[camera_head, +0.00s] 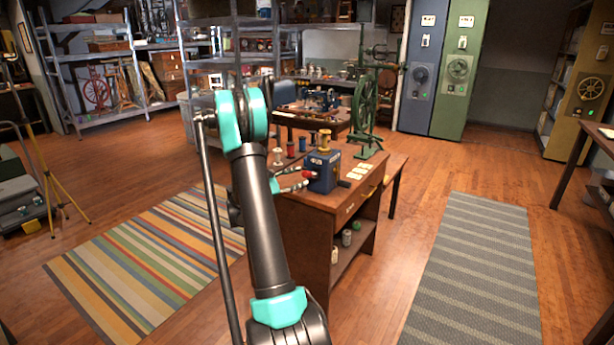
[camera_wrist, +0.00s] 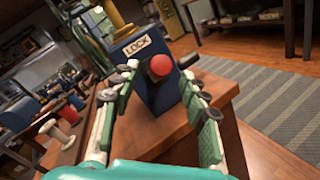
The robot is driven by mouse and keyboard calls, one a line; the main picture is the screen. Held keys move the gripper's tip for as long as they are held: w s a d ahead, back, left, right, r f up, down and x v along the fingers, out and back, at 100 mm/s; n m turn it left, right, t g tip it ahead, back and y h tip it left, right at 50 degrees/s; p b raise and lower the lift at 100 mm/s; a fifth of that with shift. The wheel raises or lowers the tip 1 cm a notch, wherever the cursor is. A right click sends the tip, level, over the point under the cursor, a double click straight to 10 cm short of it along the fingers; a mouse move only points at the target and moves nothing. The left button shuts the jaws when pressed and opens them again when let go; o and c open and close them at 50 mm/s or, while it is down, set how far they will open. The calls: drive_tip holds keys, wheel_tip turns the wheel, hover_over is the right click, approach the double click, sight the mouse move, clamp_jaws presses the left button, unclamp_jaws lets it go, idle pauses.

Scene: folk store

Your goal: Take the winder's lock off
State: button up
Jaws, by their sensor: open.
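The winder is a blue box (camera_head: 323,171) with a gold spool (camera_head: 325,139) on top, standing upright on the wooden cabinet. In the wrist view the blue winder (camera_wrist: 150,88) faces me, with a pale label reading LOCK (camera_wrist: 138,47). A round red knob (camera_wrist: 160,65) sticks out below the label. My gripper (camera_wrist: 160,76) is open, its fingertips to the left and right of the knob. I cannot tell whether either finger touches it. In the head view my gripper (camera_head: 292,182) is beside the winder's left face, partly hidden by my arm.
The wooden cabinet (camera_head: 315,205) has cards on its top and thread spools (camera_head: 290,148) at its back left. A green wheel (camera_head: 364,103) stands behind the winder.

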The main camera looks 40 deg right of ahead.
sight(307, 175)
drive_tip(key=shift+d, duration=2.3)
clamp_jaws()
